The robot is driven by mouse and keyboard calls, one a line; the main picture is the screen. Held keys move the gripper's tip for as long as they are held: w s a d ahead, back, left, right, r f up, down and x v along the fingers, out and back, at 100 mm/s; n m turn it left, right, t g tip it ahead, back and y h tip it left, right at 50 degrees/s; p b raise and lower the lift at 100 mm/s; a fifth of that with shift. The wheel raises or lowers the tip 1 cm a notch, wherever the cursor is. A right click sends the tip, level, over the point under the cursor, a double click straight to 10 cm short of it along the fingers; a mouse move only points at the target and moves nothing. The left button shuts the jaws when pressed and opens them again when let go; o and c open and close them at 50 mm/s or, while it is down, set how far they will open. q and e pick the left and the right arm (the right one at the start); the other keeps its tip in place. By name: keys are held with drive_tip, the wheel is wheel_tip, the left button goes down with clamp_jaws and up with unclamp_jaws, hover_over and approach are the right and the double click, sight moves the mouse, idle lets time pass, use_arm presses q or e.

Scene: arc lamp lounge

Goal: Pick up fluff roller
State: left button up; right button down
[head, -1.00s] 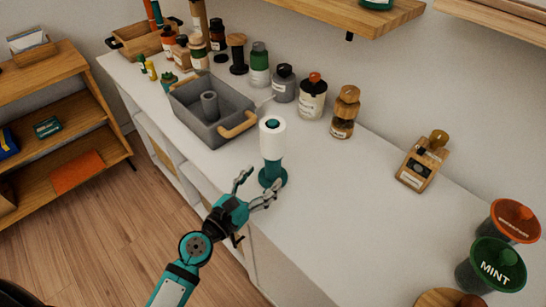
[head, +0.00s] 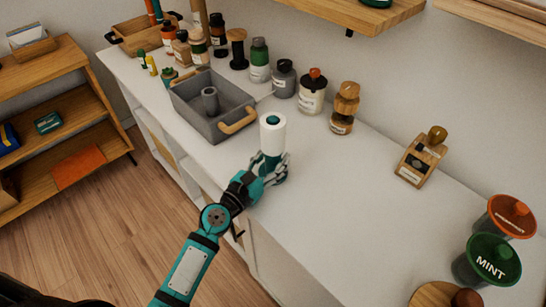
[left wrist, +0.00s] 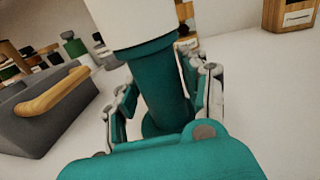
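The fluff roller (head: 272,136) has a white roll on top and a teal handle with a round foot. It stands upright on the white counter near the front edge. My left gripper (head: 270,172) is at its handle, below the white roll. In the left wrist view the teal handle (left wrist: 165,92) is between the two fingers, which sit close against its sides. The gripper (left wrist: 163,95) looks shut on it. The foot is partly hidden behind my gripper. My right gripper is not in view.
A grey caddy (head: 232,97) with wooden handles stands just left of the roller. Several jars and bottles line the wall, including an amber-and-wood bottle (head: 344,108). A wooden dispenser (head: 420,158) and a green MINT pot (head: 487,262) are right. The counter (head: 340,205) right of the roller is clear.

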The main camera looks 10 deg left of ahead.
use_arm(q)
clamp_jaws()
drive_tip(key=shift+r, duration=0.1)
